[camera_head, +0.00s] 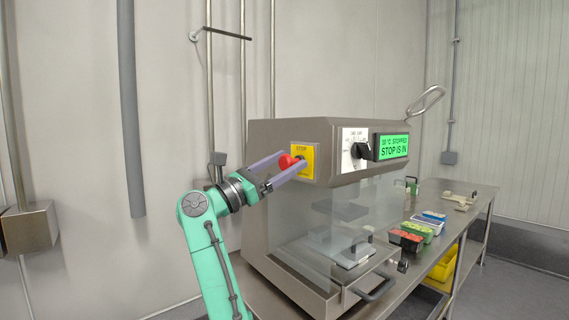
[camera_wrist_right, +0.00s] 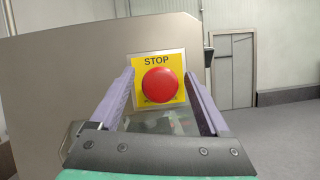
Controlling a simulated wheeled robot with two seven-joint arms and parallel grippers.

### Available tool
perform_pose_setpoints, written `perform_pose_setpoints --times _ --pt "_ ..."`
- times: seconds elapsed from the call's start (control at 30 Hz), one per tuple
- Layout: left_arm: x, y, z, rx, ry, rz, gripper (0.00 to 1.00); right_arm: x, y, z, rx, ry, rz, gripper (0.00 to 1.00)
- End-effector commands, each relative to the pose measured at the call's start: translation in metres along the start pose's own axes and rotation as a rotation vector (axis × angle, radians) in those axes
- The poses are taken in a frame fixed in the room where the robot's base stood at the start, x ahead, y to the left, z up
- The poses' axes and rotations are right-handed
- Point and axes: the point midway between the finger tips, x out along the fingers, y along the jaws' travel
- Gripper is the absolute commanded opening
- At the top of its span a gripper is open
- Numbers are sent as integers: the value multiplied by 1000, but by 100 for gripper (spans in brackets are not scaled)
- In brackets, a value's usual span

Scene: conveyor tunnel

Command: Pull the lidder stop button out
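The lidder (camera_head: 345,200) is a steel machine with a clear front guard, standing on a steel table. Its red stop button (camera_head: 287,161) sits on a yellow STOP plate (camera_head: 309,155) on the machine's left side. A green display (camera_head: 391,146) reads "STOP IS IN". My right gripper (camera_head: 285,163) is level with the button, its purple fingers pointing at the plate. In the right wrist view the red button (camera_wrist_right: 162,85) lies between the two spread fingers (camera_wrist_right: 160,92), with gaps on both sides. My left gripper is not in view.
A black rotary knob (camera_head: 361,151) is right of the plate. Several food trays (camera_head: 420,228) stand on the steel table (camera_head: 470,205) at right, with a yellow bin (camera_head: 443,268) below. Pipes run down the wall behind my arm.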

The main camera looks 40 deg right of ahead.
Motion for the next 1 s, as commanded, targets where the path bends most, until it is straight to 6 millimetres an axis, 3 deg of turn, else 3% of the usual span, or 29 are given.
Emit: perform_pose_setpoints --times 0.03,0.1,0.2,0.8,0.83,0.9,1.0 --pt "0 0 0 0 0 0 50 0 0 0 0 0 0 59" --pt "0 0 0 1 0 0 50 0 0 0 0 0 0 32" --pt "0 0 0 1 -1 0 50 0 0 0 0 0 0 0" --pt "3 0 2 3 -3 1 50 -18 0 6 -1 2 0 0" --pt "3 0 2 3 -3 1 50 -18 0 6 -1 2 1 62" --pt "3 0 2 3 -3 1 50 -18 0 6 -1 1 1 82" --pt "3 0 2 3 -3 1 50 -18 0 6 -1 1 1 82"
